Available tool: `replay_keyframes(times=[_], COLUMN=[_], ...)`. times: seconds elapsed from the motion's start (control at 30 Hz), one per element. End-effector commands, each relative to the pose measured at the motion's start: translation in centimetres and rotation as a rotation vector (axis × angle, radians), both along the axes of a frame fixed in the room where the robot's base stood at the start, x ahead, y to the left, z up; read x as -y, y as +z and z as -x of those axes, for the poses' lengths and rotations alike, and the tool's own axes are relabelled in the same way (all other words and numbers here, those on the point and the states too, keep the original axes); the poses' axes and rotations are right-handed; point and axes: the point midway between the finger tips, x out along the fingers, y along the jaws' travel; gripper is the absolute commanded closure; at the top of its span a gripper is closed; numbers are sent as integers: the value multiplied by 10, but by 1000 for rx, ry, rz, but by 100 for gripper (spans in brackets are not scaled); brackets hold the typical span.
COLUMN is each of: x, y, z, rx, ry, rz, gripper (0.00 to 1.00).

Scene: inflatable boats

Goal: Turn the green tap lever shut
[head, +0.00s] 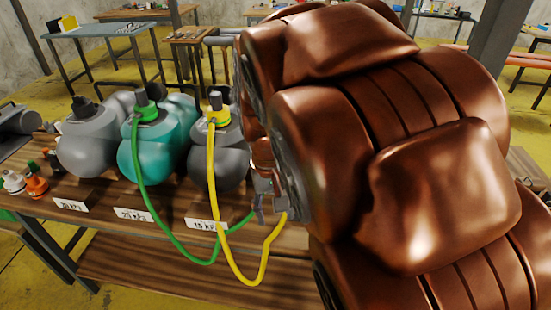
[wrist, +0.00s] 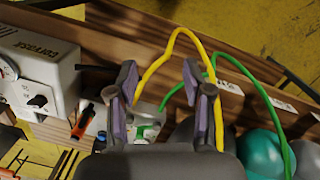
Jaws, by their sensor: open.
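In the wrist view my gripper (wrist: 158,78) is open, its two purple-grey fingers apart with nothing held between them. A pale block with a small green part (wrist: 148,131) shows between and beyond the fingers. The green part may be the green tap lever, but it is partly hidden by my gripper and its angle cannot be told. A green hose (wrist: 255,82) and a yellow hose (wrist: 170,48) run close to the fingers. In the head view my gripper (head: 271,204) is small and partly hidden behind my brown arm, near the lower hose ends; no lever is visible there.
A wooden bench (head: 112,207) carries a grey pump (head: 88,147), a teal pump (head: 150,155) and a dark grey pump (head: 215,165), with white labels in front. A white box with a dial (wrist: 40,72) and an orange-black tool (wrist: 82,121) stand left of my gripper.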

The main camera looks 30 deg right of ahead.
Motion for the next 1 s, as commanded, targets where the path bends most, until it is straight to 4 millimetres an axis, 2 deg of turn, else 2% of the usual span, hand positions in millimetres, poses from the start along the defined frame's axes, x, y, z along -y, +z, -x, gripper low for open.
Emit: replay_keyframes(times=[0.03,0.3,0.6,0.8,1.0], x=[12,69,130,161,176], y=[5,13,-5,-28,-47], z=[-17,-97,-175,-218,-242], rx=[6,40,63,76,86], ry=[-37,-177,-258,-277,-280], rz=[10,52,66,43,14], gripper=[50,50,50,50,50])
